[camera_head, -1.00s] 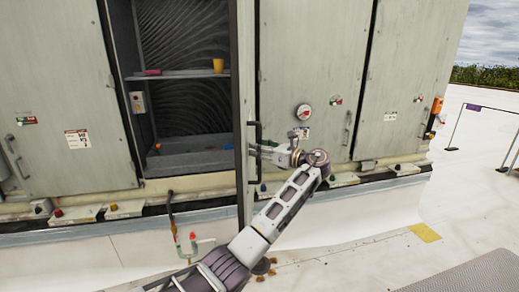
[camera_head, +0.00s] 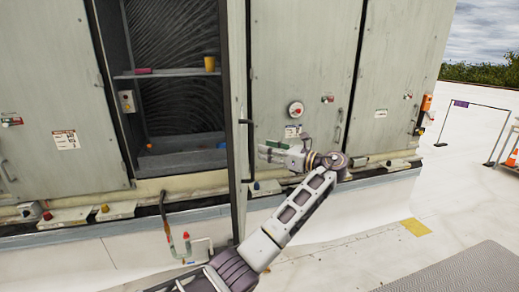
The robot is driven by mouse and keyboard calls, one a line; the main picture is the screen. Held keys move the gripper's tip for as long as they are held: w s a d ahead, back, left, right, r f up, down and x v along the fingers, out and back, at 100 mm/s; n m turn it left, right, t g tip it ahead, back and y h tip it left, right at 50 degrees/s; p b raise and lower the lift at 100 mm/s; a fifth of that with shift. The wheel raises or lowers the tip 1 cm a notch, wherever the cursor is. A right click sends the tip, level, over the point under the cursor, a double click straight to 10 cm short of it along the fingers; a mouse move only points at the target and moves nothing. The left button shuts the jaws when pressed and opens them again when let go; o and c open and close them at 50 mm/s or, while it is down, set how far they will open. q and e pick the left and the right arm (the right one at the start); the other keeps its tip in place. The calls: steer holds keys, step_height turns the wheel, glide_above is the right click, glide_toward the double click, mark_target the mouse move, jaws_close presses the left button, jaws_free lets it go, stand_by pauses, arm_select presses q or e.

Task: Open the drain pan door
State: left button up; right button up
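The drain pan door (camera_head: 236,100) stands swung open and shows nearly edge-on. Its dark vertical bar handle (camera_head: 250,150) is on the side facing right. The opening (camera_head: 175,110) to the left of the door shows a dark finned coil, a shelf and a lower floor. My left gripper (camera_head: 263,153) is just right of the handle, with its fingers pointing left. The fingers look parted and empty, and a small gap shows between them and the handle. My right gripper is not in view.
A yellow cup (camera_head: 210,64) and a pink item (camera_head: 140,71) sit on the shelf (camera_head: 165,74). Closed grey panels (camera_head: 300,60) flank the opening. A pipe with red fittings (camera_head: 187,243) stands below. Open white roof lies to the right, with a barrier (camera_head: 470,105) and orange cone (camera_head: 512,157).

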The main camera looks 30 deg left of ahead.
arm_select(q)
steer(key=shift+s+d, duration=0.15)
steer(key=shift+d, duration=1.05)
steer(key=shift+s+d, duration=0.15)
steer(key=shift+d, duration=1.05)
